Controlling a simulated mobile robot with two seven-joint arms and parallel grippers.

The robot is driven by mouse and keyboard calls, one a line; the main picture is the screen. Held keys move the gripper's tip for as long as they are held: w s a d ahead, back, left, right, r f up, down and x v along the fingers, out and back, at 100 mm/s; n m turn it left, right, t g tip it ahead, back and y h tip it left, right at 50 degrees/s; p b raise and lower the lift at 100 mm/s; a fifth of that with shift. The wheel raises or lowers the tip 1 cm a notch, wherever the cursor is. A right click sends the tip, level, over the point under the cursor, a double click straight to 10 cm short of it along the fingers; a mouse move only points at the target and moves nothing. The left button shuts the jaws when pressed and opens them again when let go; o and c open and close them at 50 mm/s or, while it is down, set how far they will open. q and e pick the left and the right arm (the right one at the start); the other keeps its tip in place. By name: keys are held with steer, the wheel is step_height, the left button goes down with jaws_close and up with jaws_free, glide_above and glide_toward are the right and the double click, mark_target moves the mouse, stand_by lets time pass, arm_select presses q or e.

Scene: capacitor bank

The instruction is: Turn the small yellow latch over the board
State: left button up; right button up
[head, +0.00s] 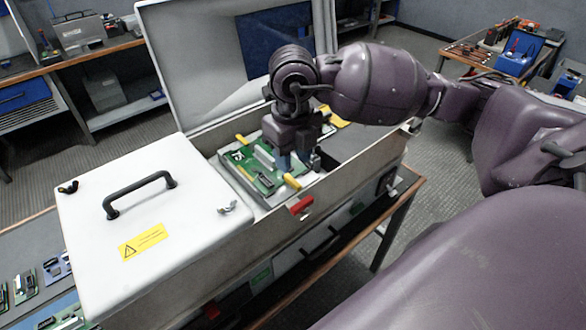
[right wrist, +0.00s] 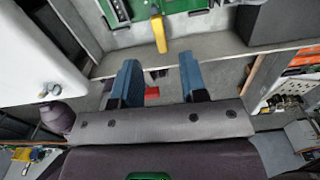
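A green circuit board (head: 262,166) lies in the open compartment of the pale grey cabinet. A small yellow latch (head: 292,181) is at the board's near edge, and another yellow latch (head: 240,139) is at its far left edge. In the right wrist view the near latch (right wrist: 159,34) extends from the board's edge toward my fingers, just beyond the fingertips. My right gripper (head: 299,166) is over the near right part of the board. It also shows in the right wrist view (right wrist: 159,63), open, with nothing between its blue fingers. My left gripper is not seen.
The raised lid (head: 190,60) stands behind the compartment. A closed white cover (head: 155,215) with a black handle (head: 140,192) lies to the left. A red tab (head: 301,206) is on the cabinet's near wall.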

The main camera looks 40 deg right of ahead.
mark_target(293, 180)
steer(key=shift+r, duration=2.55)
steer(key=shift+f, duration=0.1)
